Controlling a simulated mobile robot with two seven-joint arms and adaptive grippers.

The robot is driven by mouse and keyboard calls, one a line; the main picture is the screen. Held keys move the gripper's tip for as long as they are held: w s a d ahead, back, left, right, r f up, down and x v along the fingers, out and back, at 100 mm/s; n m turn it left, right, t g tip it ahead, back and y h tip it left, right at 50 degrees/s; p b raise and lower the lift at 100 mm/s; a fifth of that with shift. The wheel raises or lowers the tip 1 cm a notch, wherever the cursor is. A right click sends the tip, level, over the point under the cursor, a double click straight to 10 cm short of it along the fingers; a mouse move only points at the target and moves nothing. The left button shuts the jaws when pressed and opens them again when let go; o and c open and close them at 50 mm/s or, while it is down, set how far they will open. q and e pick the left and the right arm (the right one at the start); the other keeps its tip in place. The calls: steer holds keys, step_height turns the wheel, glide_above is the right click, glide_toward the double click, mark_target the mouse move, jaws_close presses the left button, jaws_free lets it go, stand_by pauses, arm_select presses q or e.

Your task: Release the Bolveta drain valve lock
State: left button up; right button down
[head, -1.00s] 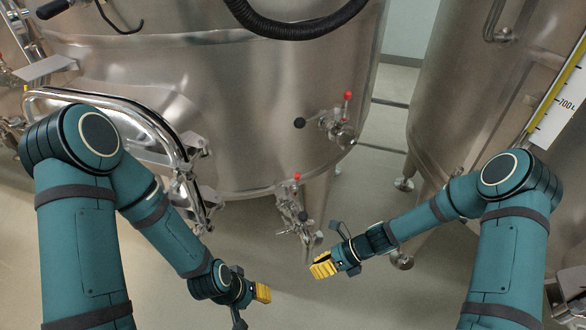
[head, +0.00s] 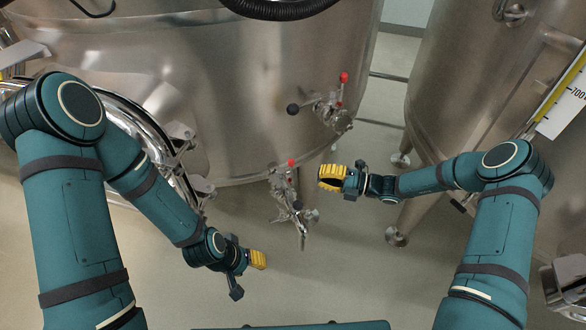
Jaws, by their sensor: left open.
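A lower valve (head: 284,192) hangs under the front edge of the big steel vat (head: 240,95). It has a red knob (head: 291,163) on top and a dark knob (head: 297,205) lower down. A second valve (head: 332,110) with a red and a black knob sits higher on the vat wall. No name is readable on either. My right gripper (head: 332,178), with yellow fingertips, is just right of the lower valve in the picture, apart from it; its finger gap is unclear. My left gripper (head: 257,260) is open and empty, below and left of the lower valve.
A second steel vat (head: 455,110) stands at the right, with a scale strip (head: 565,97) marked 700. A black hose (head: 280,8) crosses the top. The floor below the lower valve is clear.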

mark_target(291, 166)
steer(key=b+x, duration=0.1)
steer(key=x, duration=0.9)
